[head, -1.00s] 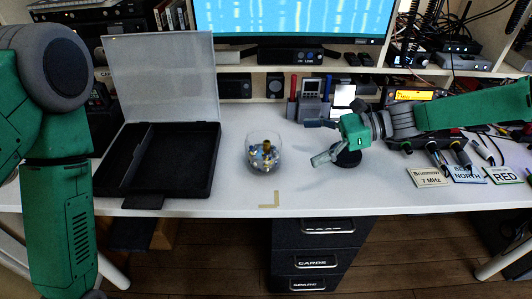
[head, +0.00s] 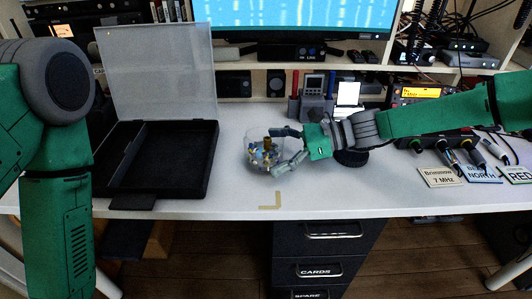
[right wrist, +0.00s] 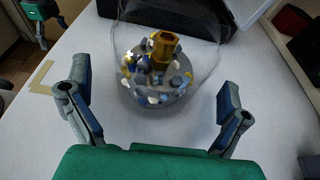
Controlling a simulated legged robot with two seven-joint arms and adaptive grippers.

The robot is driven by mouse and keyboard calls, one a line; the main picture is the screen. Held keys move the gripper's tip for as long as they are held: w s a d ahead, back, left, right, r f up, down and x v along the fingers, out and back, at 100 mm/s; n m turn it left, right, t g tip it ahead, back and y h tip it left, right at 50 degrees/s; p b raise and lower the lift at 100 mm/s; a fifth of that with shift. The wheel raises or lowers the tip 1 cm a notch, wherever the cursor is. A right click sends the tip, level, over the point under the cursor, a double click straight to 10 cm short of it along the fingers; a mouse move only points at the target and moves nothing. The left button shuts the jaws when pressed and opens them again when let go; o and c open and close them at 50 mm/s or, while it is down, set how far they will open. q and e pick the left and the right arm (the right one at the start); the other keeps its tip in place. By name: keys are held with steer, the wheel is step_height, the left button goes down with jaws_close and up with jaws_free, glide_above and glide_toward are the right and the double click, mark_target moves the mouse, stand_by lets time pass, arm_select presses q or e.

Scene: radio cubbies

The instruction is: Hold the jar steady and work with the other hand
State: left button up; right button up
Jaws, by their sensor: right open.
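The clear jar (head: 250,160) stands upright on the white table, with small mixed parts and a brass-coloured piece in it. It also shows in the right wrist view (right wrist: 133,99), straight ahead. My right gripper (head: 283,150) is open at the jar's right side, its fingertips close to the glass. In the right wrist view its fingers (right wrist: 155,90) spread on either side of the jar's near part, with gaps to both. My left arm hangs at the left of the head view, its gripper out of frame. A green gripper, likely my left, shows small in the right wrist view's top left (right wrist: 40,22).
An open black case (head: 150,196) with a clear raised lid stands left of the jar. A tan corner mark (head: 270,207) lies near the front edge. A black round base (head: 350,158) and label cards (head: 440,177) are to the right. A monitor and radios stand behind.

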steer(key=shift+a+f, duration=0.15)
steer(key=shift+a, duration=0.4)
steer(key=c, duration=1)
